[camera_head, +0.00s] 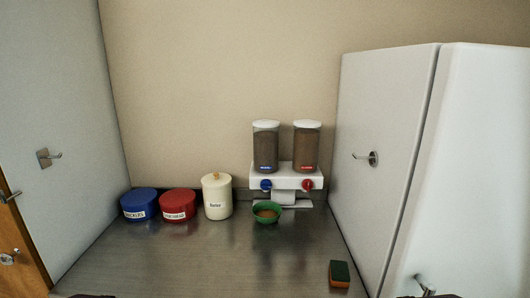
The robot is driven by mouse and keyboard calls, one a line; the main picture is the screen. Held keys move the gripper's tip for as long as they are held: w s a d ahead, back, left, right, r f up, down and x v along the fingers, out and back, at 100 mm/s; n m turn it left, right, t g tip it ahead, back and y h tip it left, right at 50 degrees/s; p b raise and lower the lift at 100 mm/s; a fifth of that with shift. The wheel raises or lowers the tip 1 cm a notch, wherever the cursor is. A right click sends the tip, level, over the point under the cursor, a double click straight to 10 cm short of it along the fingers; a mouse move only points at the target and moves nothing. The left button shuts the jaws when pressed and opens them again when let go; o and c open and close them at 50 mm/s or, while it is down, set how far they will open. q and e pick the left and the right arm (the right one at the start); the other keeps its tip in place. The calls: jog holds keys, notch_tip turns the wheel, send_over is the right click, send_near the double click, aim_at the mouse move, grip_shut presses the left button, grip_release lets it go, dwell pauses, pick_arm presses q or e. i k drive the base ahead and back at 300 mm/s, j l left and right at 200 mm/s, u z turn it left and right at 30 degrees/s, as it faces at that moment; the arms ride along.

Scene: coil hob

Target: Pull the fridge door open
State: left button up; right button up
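A tall white cabinet that looks like the fridge (385,110) stands at the right. A seam runs down between its side panel and its front door (478,170), which looks closed. A metal handle (427,285) is on the lower part of the door, cut off by the bottom edge of the view. Neither gripper can be made out. Only small dark slivers show at the bottom edge, and I cannot tell what they are.
On the steel counter (190,265) stand a blue tin (139,204), a red tin (178,204), a cream jar (217,197), a green bowl (267,212), a twin dispenser (286,178) and a sponge (340,273). A metal hook (369,158) sticks out from the cabinet's side.

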aim_at(464, 232)
jog(key=z, duration=1.8)
